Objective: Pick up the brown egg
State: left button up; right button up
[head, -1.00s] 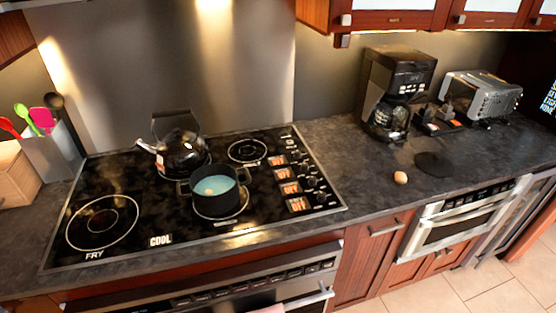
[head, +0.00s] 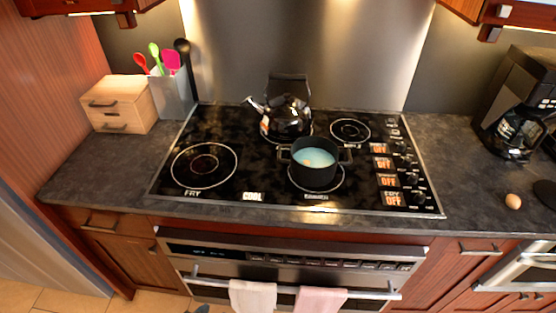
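A brown egg (head: 513,201) lies on the dark countertop at the far right of the head view, right of the stove and in front of the coffee maker. Nothing touches it that I can see. Neither of my grippers shows in the head view. A black pot (head: 316,177) with bluish liquid stands on a front burner; a small pale spot shows in the liquid, too small to identify.
A black kettle (head: 284,118) stands behind the pot on the stove (head: 252,180). A coffee maker (head: 515,115) stands at the right. A wooden box (head: 118,104) and utensil holder (head: 174,96) are at the left. Towels (head: 254,297) hang on the oven handle.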

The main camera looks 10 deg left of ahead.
aim_at(513, 200)
jog(key=z, duration=1.4)
jog(key=i+l, duration=0.2)
jog(key=i+l+u, duration=0.1)
jog(key=l, duration=0.3)
jog(key=i+l, duration=0.3)
jog(key=i+l+u, duration=0.1)
jog(key=l, duration=0.25)
jog(key=i+l+u, duration=0.1)
jog(key=i+l, duration=0.15)
jog(key=l, duration=0.1)
